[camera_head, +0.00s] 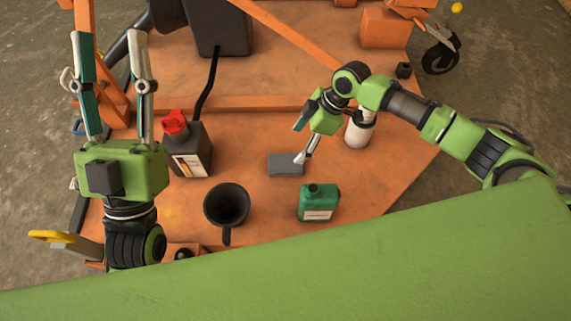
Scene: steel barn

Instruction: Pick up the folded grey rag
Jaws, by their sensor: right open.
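The folded grey rag (284,167) lies flat on the orange platform (255,135), near the middle of the view. My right gripper (301,146) is open and reaches in from the right. One pale fingertip is at the rag's upper right edge; I cannot tell whether it touches. Nothing is visibly held in it. My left gripper (109,48) is at the far left, away from the rag. Its two long fingers are wide apart, point up the picture and are empty.
A black jug with a red cap (192,150) and a dark funnel-like vessel (226,204) stand left of the rag. A green bottle (319,204) stands below right. A white cylinder (357,135) is partly behind my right arm. A black container (222,28) stands at the back.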

